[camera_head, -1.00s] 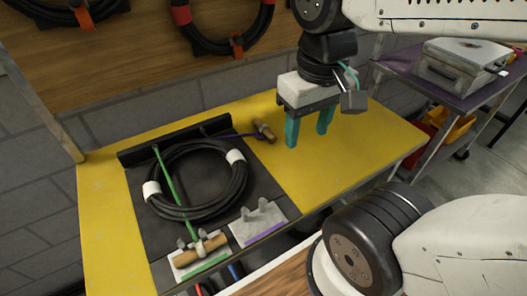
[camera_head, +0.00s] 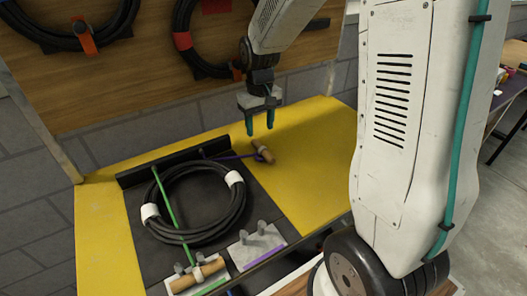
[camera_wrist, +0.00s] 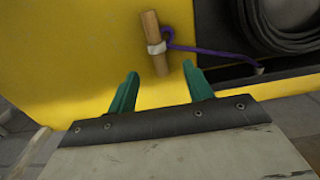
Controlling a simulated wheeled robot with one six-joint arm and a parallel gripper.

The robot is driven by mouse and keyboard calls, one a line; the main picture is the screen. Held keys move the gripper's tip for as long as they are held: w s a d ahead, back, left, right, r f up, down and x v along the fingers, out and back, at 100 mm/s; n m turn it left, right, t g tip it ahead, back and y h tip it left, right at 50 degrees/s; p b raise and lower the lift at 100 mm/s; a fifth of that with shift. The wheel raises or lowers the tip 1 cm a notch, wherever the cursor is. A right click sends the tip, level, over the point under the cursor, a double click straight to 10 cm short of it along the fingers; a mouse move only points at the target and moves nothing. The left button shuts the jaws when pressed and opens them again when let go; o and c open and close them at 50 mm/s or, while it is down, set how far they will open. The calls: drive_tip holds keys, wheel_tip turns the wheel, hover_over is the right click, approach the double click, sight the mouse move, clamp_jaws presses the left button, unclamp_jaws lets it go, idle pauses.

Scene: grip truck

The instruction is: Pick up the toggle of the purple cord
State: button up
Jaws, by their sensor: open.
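The toggle of the purple cord (camera_head: 263,152) is a short brown wooden peg lying on the yellow tabletop. The purple cord (camera_head: 228,156) runs from it left to the black rail. My gripper (camera_head: 260,129) has green fingers and is open and empty, above and close to the toggle in the head view.
A black cable coil (camera_head: 163,229) lies on a dark mat, crossed by a green cord (camera_head: 168,208) whose toggle (camera_head: 196,273) sits on a pegged plate. A second pegged plate (camera_head: 256,248) with a purple stripe stands beside it. The yellow table (camera_head: 310,165) is clear right of the toggle.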

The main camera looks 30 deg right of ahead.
sight(263, 148)
drive_tip(key=f, duration=0.7)
drive_tip(key=shift+s+d+f, duration=0.2)
drive_tip(key=shift+s+f, duration=0.1)
drive_tip(key=shift+s, duration=0.1)
drive_tip(key=c, duration=1.1)
